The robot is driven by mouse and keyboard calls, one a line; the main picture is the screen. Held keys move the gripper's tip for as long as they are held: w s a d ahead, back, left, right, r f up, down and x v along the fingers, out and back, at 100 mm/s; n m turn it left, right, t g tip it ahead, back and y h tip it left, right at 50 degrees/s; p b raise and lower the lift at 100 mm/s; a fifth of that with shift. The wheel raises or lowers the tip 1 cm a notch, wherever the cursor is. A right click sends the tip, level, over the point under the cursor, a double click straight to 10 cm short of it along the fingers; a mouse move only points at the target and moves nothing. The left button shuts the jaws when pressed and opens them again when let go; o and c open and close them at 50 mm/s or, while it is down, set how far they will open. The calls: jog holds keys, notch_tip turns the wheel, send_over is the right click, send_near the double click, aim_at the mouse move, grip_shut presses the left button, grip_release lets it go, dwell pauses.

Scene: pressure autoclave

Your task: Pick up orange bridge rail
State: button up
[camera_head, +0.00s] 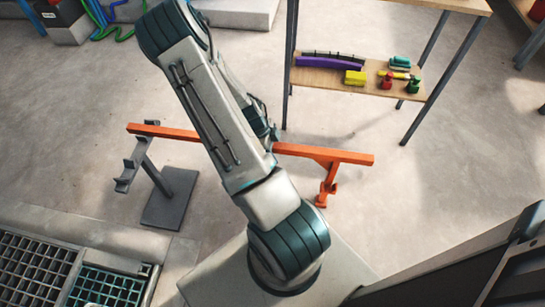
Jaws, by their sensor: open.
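The orange bridge rail (325,154) is a long orange bar crossing the middle of the head view. My arm covers its middle, and both ends show. Its left end lies over a grey stand with a notched rack (128,172). A short orange bracket (326,190) hangs below its right part. My gripper (270,138) is mostly hidden beside my arm link, close to the rail's covered middle. It is open, but its fingertips are not clear, and I cannot tell whether they touch or straddle the rail.
A wooden shelf table (330,82) at the upper right holds purple, yellow, red and green items. A floor grate (35,268) lies at the lower left. A dark panel (470,270) fills the lower right. Cables (110,20) lie at the upper left. The floor right of the rail is clear.

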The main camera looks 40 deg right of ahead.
grip_shut()
dwell(1.5)
